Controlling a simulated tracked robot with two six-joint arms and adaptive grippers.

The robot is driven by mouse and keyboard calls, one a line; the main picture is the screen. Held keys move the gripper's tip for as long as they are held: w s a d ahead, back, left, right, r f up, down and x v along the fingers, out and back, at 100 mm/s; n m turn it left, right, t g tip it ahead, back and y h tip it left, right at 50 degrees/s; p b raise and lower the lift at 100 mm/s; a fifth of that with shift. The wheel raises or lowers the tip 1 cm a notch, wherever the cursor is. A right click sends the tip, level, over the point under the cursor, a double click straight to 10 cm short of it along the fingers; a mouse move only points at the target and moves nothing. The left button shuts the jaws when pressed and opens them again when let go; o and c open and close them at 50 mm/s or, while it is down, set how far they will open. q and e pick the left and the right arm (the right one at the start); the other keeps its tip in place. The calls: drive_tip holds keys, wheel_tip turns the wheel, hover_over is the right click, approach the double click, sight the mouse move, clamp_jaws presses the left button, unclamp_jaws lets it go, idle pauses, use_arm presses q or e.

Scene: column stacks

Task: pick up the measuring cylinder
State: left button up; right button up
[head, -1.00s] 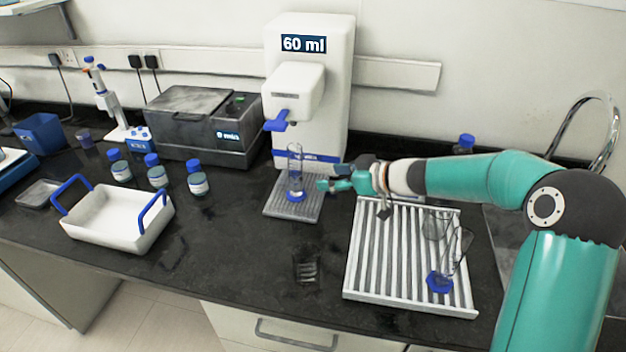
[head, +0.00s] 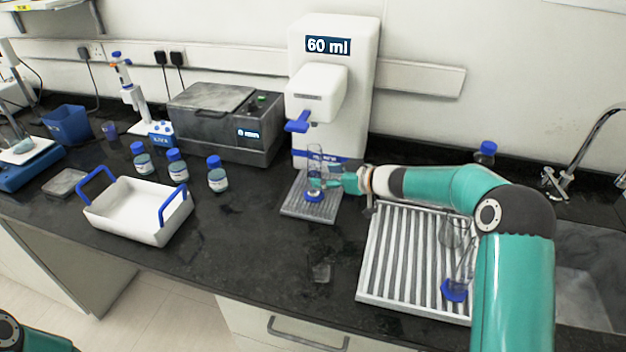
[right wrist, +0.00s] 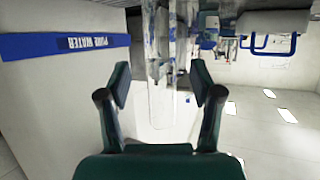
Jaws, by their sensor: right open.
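The measuring cylinder (head: 315,160) is clear with a blue foot and stands upright on the grey drip tray (head: 297,206) below the dispenser's spout. My right gripper (head: 332,182) is level with its lower part, reaching in from the right. In the right wrist view the clear cylinder (right wrist: 164,85) stands between the two fingers of my right gripper (right wrist: 158,88), which are open with a gap on each side. My left gripper is not in view.
The white dispenser (head: 340,60) reads 60 ml. A ribbed draining rack (head: 385,265) on the right holds clear glassware, one piece with a blue foot. A white tray with blue handles (head: 135,222) and several blue-capped bottles (head: 217,180) stand left. The front counter is mostly clear.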

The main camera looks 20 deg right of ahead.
sight(319, 176)
drive_tip(key=p+x, duration=0.1)
drive_tip(key=x, duration=0.4)
drive_tip(key=shift+s+f, duration=0.1)
clamp_jaws()
